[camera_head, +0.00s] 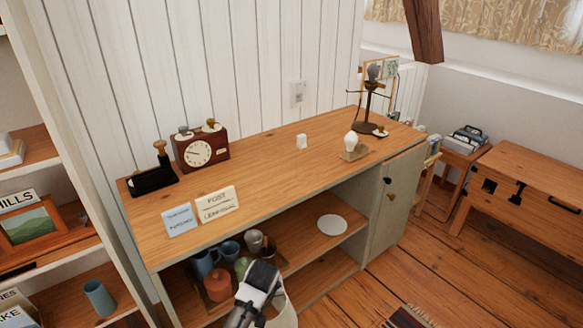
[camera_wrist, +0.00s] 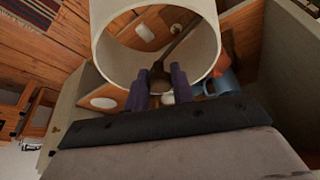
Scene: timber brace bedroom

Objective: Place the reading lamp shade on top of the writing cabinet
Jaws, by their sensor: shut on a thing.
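The reading lamp shade is a cream, open-ended cylinder, and its lower part shows below my gripper in the head view (camera_head: 284,312). In the wrist view the shade (camera_wrist: 102,50) is large, and I see through its opening. My gripper (camera_head: 264,284) is shut on the shade's near wall; its two purple fingers show in the wrist view (camera_wrist: 159,88). The writing cabinet (camera_head: 262,165) has a long wooden top and green-grey sides. My gripper and the shade are in front of the cabinet's open shelves, lower than its top in the picture.
The top's middle is clear.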

